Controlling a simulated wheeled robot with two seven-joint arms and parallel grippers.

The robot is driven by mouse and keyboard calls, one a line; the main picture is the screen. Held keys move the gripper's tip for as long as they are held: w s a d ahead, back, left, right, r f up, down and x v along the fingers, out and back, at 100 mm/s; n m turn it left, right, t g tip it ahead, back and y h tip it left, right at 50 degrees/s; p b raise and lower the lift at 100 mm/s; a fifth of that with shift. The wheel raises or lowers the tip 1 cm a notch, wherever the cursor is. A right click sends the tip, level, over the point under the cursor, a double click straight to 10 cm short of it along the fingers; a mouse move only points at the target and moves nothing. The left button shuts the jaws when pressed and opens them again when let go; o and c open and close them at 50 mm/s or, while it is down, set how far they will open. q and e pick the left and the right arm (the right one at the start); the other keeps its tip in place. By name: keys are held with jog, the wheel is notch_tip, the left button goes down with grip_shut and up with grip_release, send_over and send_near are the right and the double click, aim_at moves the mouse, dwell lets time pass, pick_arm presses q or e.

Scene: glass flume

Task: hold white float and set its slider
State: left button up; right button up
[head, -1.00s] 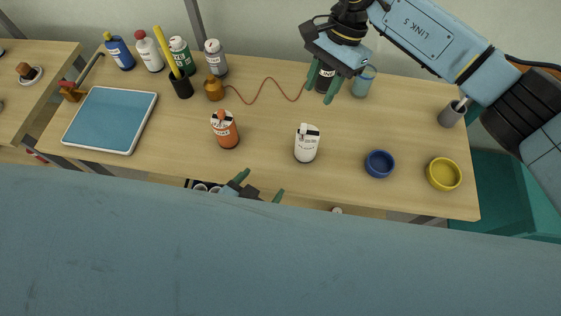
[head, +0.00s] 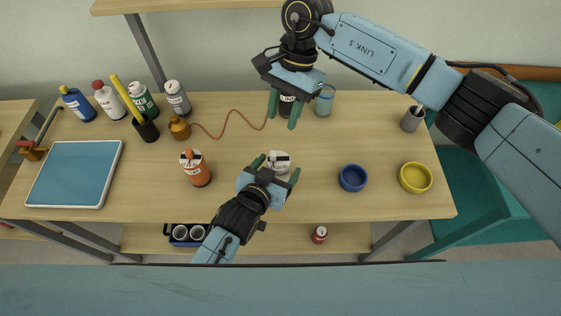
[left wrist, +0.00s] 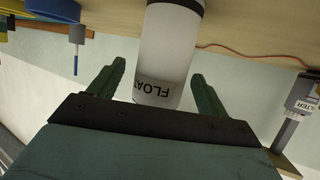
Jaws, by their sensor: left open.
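The white float (head: 279,158) stands on the table in the head view, partly hidden by my left gripper. My left gripper (head: 277,169) is open, its two fingers spread at the near side of the float. In the left wrist view the float (left wrist: 170,45), lettered FLOAT, shows between the open fingers (left wrist: 159,72), with a gap on each side. A dark part shows on the float in the head view, but I cannot make out the slider's setting.
An orange float (head: 196,170) stands left of the white one. A blue bowl (head: 353,178) and a yellow bowl (head: 415,177) are at the right. A blue tray (head: 75,173) lies at the left.

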aim_at(273, 153)
pick_arm(q)
jog(key=shift+x, duration=1.35)
jog(key=c, duration=1.1)
pick_arm(e)
jog(key=s+a+r+n+t+h, duration=0.2)
jog(key=s+a+r+n+t, duration=0.1)
jog(key=n, duration=0.5)
jog(key=f, duration=1.2)
jog(key=shift+s+d+f, duration=0.15)
jog(key=shift+d, duration=0.1)
